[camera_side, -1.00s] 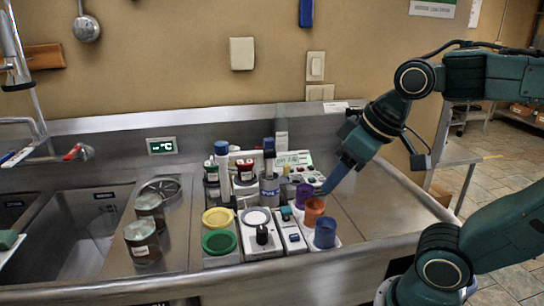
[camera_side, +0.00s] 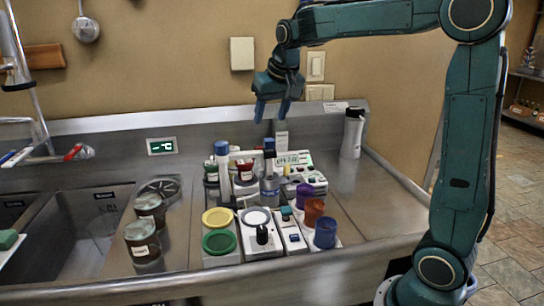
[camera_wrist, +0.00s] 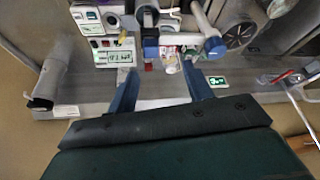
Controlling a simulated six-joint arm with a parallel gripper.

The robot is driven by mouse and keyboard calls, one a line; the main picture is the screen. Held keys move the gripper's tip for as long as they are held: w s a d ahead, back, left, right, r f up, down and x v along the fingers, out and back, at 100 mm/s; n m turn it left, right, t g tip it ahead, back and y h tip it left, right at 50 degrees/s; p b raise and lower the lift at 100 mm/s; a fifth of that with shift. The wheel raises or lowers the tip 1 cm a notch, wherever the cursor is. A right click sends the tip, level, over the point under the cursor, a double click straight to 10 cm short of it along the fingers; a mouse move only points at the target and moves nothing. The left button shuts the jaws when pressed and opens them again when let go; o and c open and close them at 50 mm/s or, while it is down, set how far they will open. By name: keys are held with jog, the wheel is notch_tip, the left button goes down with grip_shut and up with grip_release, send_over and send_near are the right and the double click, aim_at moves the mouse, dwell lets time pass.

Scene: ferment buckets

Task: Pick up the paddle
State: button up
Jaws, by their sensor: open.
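No object is clearly recognisable as the paddle. Two upright things with blue tops stand among the gear at the back of the counter: a tall white one (camera_side: 222,165) and a blue-topped one (camera_side: 269,145) further right. In the wrist view their tops show as a round blue end (camera_wrist: 216,46) and a squarer blue end (camera_wrist: 150,47). My gripper (camera_side: 272,112) is open and empty, fingers pointing down, above and behind this gear. In the wrist view the fingertips (camera_wrist: 160,72) are apart, with the blue tops beyond them.
Purple, orange and blue cups (camera_side: 325,232) stand in front, beside yellow and green rings (camera_side: 219,242). Two jars (camera_side: 142,242) stand near the sink (camera_side: 75,235).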

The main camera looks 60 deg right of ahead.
jog(key=w+d+f+m, duration=0.1)
jog(key=w+d+f, duration=0.2)
jog(key=w+d, duration=0.25)
jog(key=m+g+h, duration=0.1)
jog(key=m, duration=0.1)
send_near(259, 148)
jog(key=shift+d+x, duration=0.2)
jog(key=shift+x, duration=2.9)
jog(key=shift+f, duration=0.1)
jog(key=shift+x, duration=2.5)
jog(key=shift+w+a, duration=0.1)
jog(key=shift+w, duration=0.1)
jog(key=c, duration=1.1)
